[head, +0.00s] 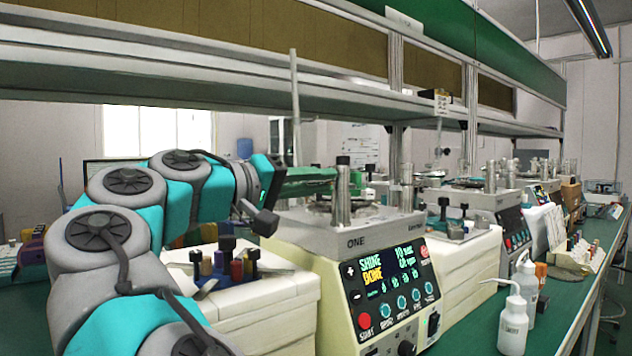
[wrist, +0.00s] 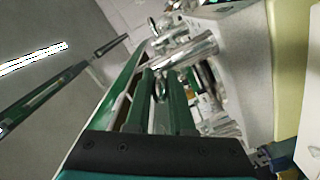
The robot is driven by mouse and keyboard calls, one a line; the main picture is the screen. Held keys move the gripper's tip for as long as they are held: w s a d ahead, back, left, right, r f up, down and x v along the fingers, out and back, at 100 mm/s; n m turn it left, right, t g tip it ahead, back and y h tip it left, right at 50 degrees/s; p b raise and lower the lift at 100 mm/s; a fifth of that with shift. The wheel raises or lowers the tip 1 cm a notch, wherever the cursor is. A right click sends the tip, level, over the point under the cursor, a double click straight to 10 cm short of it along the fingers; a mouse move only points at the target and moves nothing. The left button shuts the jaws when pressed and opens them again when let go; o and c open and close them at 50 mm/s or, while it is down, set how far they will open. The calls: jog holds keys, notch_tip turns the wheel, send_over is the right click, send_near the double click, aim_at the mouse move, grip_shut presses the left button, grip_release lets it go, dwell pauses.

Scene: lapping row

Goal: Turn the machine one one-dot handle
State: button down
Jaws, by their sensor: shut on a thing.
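Machine one (head: 356,243) is the cream and grey unit in the middle of the head view, with "ONE" on its front. Its dark panel (head: 388,283) reads "SHINE DONE" above several knobs and a red start button. My gripper (head: 335,180) reaches in from the left at the machine's top, beside an upright metal post (head: 343,195) with a black cap. In the wrist view my gripper's green fingers (wrist: 163,80) point at metal cylinders (wrist: 190,50) on the machine. The jaws are shut on a handle there; the held part and any dot mark are mostly hidden.
A cream block (head: 265,300) with dark-capped posts and small coloured pieces stands left of the machine. White wash bottles (head: 514,320) stand on the green bench at right. A shelf (head: 230,70) runs overhead. More machines (head: 490,205) continue along the row.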

jog(key=c, duration=0.8)
grip_release()
jog(key=shift+a, duration=0.1)
jog(key=shift+v, duration=3.85)
jog(key=shift+f, duration=0.1)
